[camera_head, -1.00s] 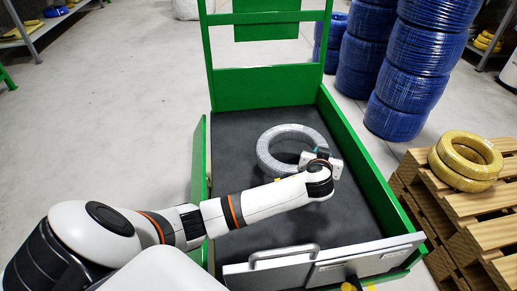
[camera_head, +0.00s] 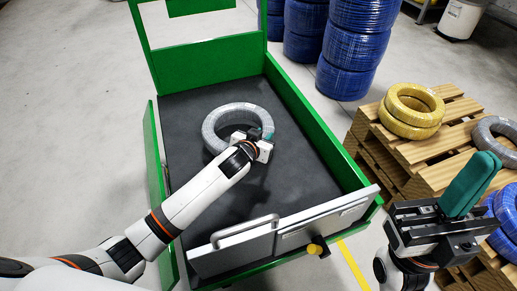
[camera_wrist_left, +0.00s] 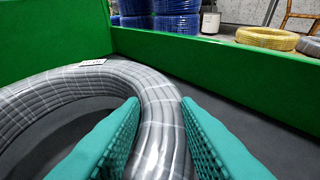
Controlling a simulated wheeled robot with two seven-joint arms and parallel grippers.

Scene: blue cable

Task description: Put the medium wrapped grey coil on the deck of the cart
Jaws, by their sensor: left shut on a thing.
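The grey wrapped coil (camera_head: 215,133) lies flat on, or just over, the dark deck (camera_head: 240,195) of the green cart; any small gap under it cannot be told. My left gripper (camera_head: 258,140) is at the coil's right side in the head view. In the left wrist view its teal fingers (camera_wrist_left: 160,140) straddle the coil's ring (camera_wrist_left: 160,100), shut on it. A small white label shows on the coil's far side. My right gripper (camera_head: 472,183) is at the lower right, apart from the cart, its teal fingers together and empty.
A wooden pallet stack (camera_head: 435,150) stands right of the cart with yellow coils (camera_head: 412,110), another grey coil (camera_head: 490,135) and blue coils (camera_head: 505,215). Tall blue coil stacks (camera_head: 350,50) stand behind. The cart has green side walls (camera_head: 320,125) and a grey front panel (camera_head: 300,235).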

